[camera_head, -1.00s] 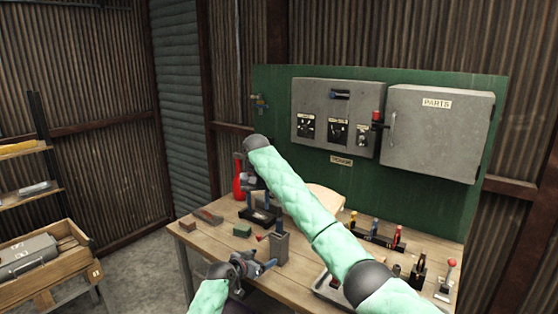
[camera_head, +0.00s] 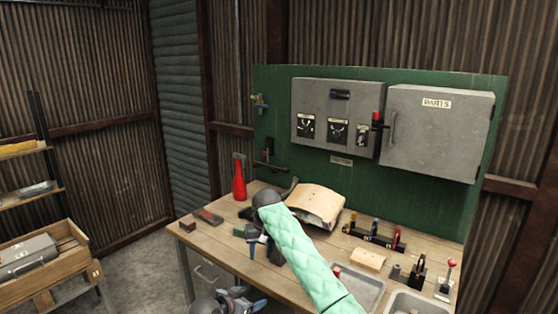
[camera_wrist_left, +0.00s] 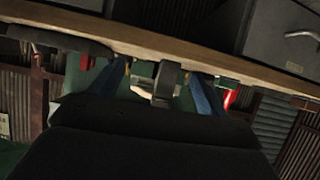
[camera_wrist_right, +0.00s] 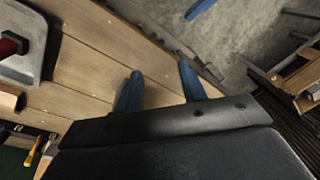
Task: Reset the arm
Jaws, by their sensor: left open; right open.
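My right arm, in a mint-green sleeve, reaches in from the lower right of the head view. Its gripper (camera_head: 254,240) points down over the wooden workbench (camera_head: 215,242), near the front edge. In the right wrist view its blue fingers (camera_wrist_right: 160,90) are apart, with nothing between them. My left gripper (camera_head: 242,302) is low at the bottom of the head view, in front of the bench. In the left wrist view its blue fingers (camera_wrist_left: 162,88) are apart below the bench edge. A grey object shows between them, but its distance is unclear.
A tan pad (camera_head: 312,204), a rack of coloured tools (camera_head: 374,236) and grey trays (camera_head: 362,284) occupy the middle and right. A wooden crate (camera_head: 45,275) is at far left, with open floor before the bench.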

